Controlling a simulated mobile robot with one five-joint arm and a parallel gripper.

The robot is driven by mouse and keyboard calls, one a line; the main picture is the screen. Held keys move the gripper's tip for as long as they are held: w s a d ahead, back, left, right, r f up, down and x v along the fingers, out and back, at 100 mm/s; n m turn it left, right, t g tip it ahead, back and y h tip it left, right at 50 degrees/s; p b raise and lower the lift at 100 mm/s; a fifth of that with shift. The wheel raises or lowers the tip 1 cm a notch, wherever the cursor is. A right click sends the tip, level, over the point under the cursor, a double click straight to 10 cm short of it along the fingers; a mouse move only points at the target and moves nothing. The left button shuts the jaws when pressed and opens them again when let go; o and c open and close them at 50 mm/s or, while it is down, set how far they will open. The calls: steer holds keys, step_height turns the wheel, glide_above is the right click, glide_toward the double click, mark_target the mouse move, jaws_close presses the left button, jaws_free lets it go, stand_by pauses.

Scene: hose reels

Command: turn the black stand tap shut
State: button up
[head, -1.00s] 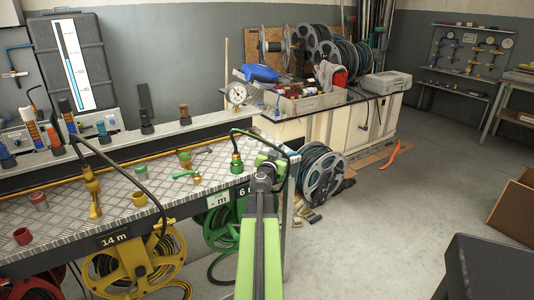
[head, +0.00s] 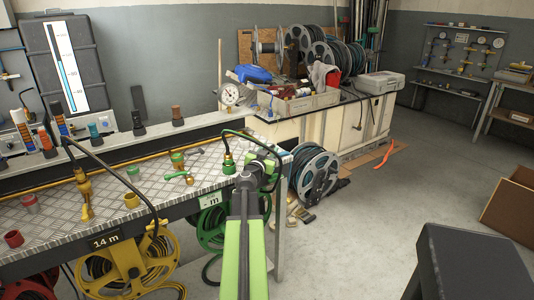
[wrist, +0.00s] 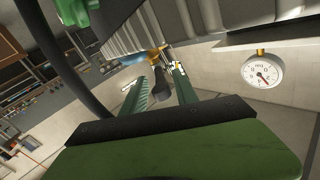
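In the wrist view, my gripper (wrist: 158,92) has its two green fingers apart. A dark handle-like piece (wrist: 160,80) shows between them, below a blue and brass fitting; it may be the black stand tap's handle. I cannot tell whether the fingers touch it. In the head view, my green arm reaches to the right end of the bench, and my gripper (head: 264,164) is there beside a brass and green hose fitting (head: 228,164). My arm hides the fingertips and most of what is at them, so the tap cannot be made out there.
A round gauge (head: 229,94) stands behind the bench; it also shows at the right of the wrist view (wrist: 263,70). The metal bench top (head: 150,190) holds several fittings and hoses. A teal hose reel (head: 315,175) stands beyond. Open floor (head: 390,205) lies right, with a dark stool (head: 470,265).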

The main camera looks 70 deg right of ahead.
steer(key=a, duration=0.7)
steer(key=shift+a, duration=0.3)
